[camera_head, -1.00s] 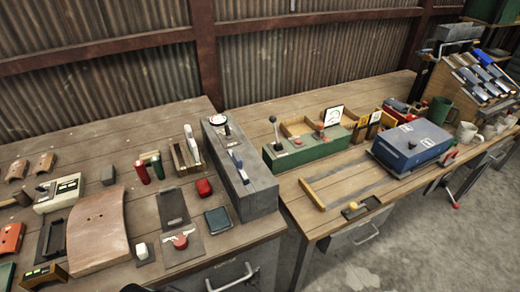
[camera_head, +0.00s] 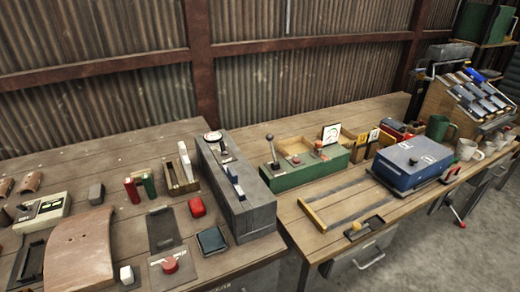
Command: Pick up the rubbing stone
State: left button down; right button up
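A small grey block (camera_head: 96,193), which looks like the rubbing stone, stands on the left wooden bench (camera_head: 120,155). It is behind the curved brown board (camera_head: 82,248) and left of a red cylinder (camera_head: 132,190). Nothing touches it. I cannot be certain from its look alone that it is the stone. Neither of my grippers shows in this view.
A grey control box (camera_head: 235,190) with a lever stands at the bench's right end. The right bench holds a green lever box (camera_head: 305,168) and a blue box (camera_head: 412,163).

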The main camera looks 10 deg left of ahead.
aim_at(96, 194)
jog(key=u, duration=1.8)
